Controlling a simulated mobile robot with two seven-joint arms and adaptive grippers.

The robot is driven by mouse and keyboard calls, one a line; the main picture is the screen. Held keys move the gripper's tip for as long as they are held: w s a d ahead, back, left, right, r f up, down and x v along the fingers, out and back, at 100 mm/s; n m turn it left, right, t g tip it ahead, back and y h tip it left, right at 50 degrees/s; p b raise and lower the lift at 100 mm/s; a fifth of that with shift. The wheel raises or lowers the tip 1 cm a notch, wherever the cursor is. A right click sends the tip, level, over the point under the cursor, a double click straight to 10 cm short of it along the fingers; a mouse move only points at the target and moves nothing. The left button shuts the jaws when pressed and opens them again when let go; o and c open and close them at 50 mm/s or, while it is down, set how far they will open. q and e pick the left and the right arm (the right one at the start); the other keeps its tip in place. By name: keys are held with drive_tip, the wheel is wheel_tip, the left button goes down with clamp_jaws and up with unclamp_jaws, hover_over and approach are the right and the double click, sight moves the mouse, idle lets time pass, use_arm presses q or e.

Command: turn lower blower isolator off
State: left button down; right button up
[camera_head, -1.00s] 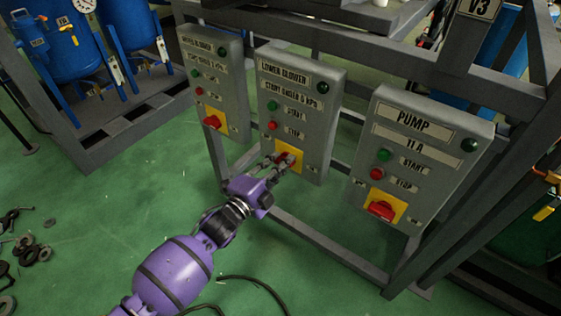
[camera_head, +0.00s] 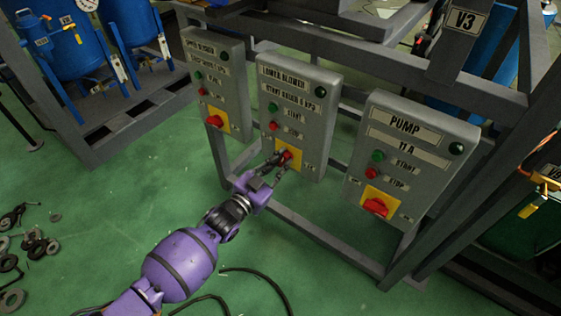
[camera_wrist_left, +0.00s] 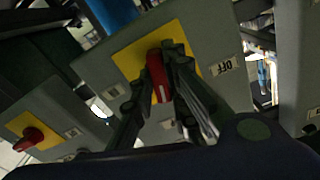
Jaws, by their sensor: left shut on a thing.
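The lower blower panel (camera_head: 297,95) is the middle of three grey boxes. Its red isolator knob (camera_head: 287,155) sits on a yellow plate (camera_head: 294,147) near the panel's bottom. My left gripper (camera_head: 281,159) is at this knob, its fingers shut on the knob's sides. In the left wrist view the red knob (camera_wrist_left: 157,75) stands between the fingertips (camera_wrist_left: 164,62), in front of the yellow plate (camera_wrist_left: 128,60). A white mark shows on the knob's near end. An "OFF" label (camera_wrist_left: 222,66) is to the right of the plate. My right gripper is out of view.
The pump panel (camera_head: 411,150) with its own red knob (camera_head: 375,207) is to the right. Another blower panel (camera_head: 215,75) with a red knob (camera_head: 215,121) is to the left. Grey frame bars surround the panels. Green floor in front is mostly open, with loose black parts (camera_head: 28,240) at left.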

use_arm(q)
drive_tip(key=shift+n, duration=1.5)
drive_tip(key=c, duration=1.7)
unclamp_jaws()
drive_tip(key=shift+s+a, duration=0.1)
drive_tip(key=shift+s, duration=0.05)
drive_tip(key=v, duration=1.1)
drive_tip(key=shift+s+a, duration=0.15)
drive_tip(key=shift+s, duration=0.1)
